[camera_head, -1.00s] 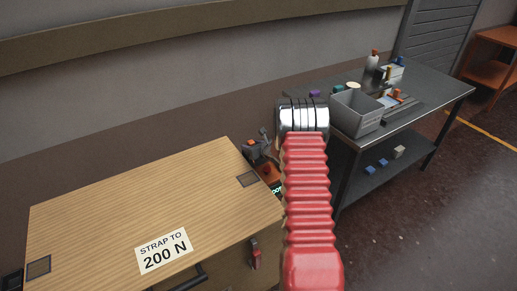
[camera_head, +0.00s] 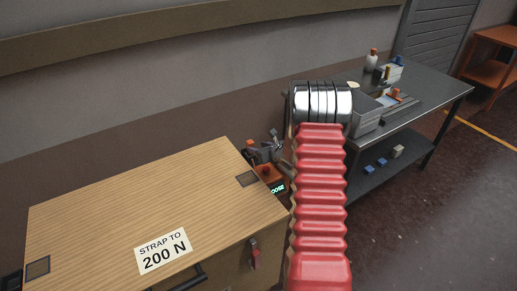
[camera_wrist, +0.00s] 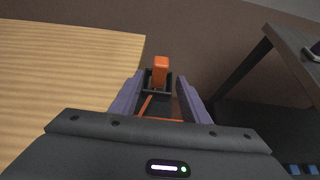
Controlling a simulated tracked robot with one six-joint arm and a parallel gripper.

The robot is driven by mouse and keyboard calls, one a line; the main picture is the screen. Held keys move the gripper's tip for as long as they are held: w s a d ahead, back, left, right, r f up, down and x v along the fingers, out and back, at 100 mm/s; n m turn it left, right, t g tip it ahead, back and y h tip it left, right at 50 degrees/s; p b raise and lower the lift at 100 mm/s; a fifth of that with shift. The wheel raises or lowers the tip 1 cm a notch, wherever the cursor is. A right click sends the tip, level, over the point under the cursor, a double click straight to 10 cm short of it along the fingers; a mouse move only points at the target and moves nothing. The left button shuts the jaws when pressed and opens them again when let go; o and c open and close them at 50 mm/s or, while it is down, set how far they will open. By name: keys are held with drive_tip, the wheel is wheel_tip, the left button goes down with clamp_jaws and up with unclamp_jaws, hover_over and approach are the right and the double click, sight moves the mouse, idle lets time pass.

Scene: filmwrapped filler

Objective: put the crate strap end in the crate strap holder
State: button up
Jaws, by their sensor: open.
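In the wrist view my gripper (camera_wrist: 160,80) is open, its two purple-grey fingers on either side of an upright orange piece (camera_wrist: 161,68). The piece stands at a small dark frame, with a thin orange strip below it. I cannot tell whether it is the strap end, or whether a finger touches it. In the head view, an orange device (camera_head: 267,173) with a lit green display sits beside the crate's right edge, partly behind my arm. A red piece in a dark bracket (camera_head: 254,253) is on the crate's front. I cannot tell which part is the strap holder.
The wooden crate (camera_head: 120,215) fills the lower left, with a label reading "STRAP TO 200 N". A dark metal table (camera_head: 435,85) stands at the right, with a grey bin (camera_head: 368,121) partly behind my arm and several small objects. The floor at right is open.

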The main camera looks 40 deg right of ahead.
drive_tip(key=s+a+r+n+g+y, duration=0.1)
drive_tip(key=a+r+n+y, duration=0.2)
drive_tip(key=a+r+n, duration=0.55)
drive_tip(key=s+a+r+n+g+y, duration=0.1)
drive_tip(key=s+a+r+n+y, duration=0.3)
drive_tip(key=a+r, duration=0.75)
drive_tip(key=s+a+r+n+g, duration=0.2)
drive_tip(key=s+a+n, duration=0.3)
drive_tip(key=a, duration=0.2)
drive_tip(key=s+a+r+n+g, duration=0.1)
drive_tip(key=s+a+r+n, duration=0.1)
drive_tip(key=s+a+n, duration=0.45)
drive_tip(key=s+a+r+n+g+h, duration=0.1)
drive_tip(key=s+n+h, duration=0.5)
drive_tip(key=s+n, duration=0.6)
drive_tip(key=s+r, duration=0.1)
drive_tip(key=s, duration=0.7)
drive_tip(key=shift+s+r+n+g, duration=0.15)
drive_tip(key=shift+s+n+g, duration=0.1)
drive_tip(key=shift+n+g, duration=0.05)
drive_tip(key=shift+c, duration=0.5)
